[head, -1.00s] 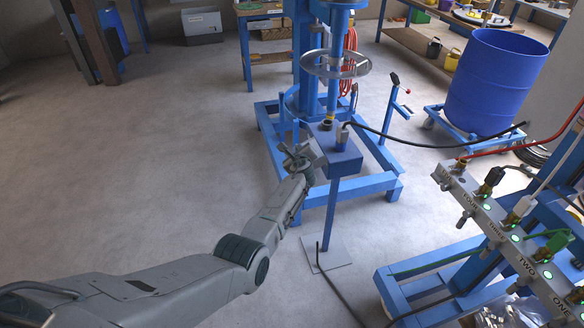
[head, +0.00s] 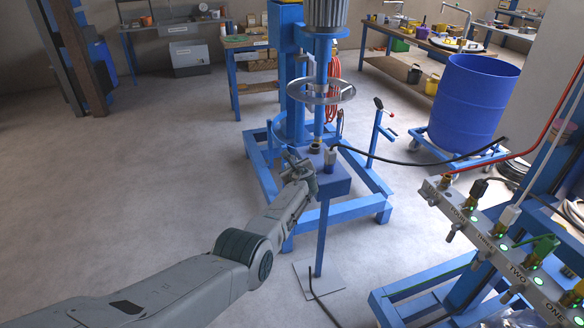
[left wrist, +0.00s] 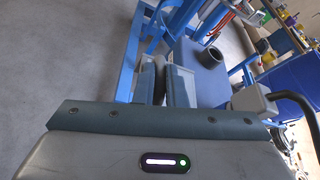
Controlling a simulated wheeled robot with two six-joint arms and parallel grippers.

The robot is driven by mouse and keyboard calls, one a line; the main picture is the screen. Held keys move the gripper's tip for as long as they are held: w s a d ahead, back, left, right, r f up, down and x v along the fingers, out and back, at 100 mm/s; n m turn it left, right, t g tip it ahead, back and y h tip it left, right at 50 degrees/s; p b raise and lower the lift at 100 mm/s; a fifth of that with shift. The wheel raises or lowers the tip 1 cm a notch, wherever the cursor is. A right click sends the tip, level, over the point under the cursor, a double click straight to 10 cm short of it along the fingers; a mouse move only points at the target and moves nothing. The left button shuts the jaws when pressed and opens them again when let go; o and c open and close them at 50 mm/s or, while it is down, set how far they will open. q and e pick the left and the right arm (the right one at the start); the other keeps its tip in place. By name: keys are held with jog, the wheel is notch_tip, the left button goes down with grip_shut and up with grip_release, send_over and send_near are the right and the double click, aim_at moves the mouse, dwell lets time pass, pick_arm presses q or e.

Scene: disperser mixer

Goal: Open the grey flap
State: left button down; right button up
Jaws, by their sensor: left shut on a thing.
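My left gripper (head: 297,160) is at the left side of a blue box (head: 335,182) on a thin stand. In the left wrist view its two fingers (left wrist: 165,82) are close together, shut on a thin edge beside the blue box (left wrist: 205,82). That edge seems to be the grey flap, mostly hidden between the fingers, so its angle cannot be told. A dark round socket (left wrist: 209,57) stands on top of the box. A grey plug (head: 330,158) with a black cable is at the box's top; it also shows in the left wrist view (left wrist: 253,100). My right gripper is out of view.
The blue mixer frame (head: 372,208) stands behind the box. A grey valve manifold (head: 490,240) with hoses is at the right, and a blue drum (head: 472,100) on a dolly is behind it. The floor (head: 140,190) at left is clear.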

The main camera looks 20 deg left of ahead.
pick_arm(q)
jog(key=shift+d+f, duration=0.15)
jog(key=shift+d, duration=0.05)
jog(key=c, duration=1.6)
grip_release()
jog(key=shift+o, duration=0.5)
jog(key=shift+w+d+f, duration=0.1)
jog(key=shift+w, duration=0.05)
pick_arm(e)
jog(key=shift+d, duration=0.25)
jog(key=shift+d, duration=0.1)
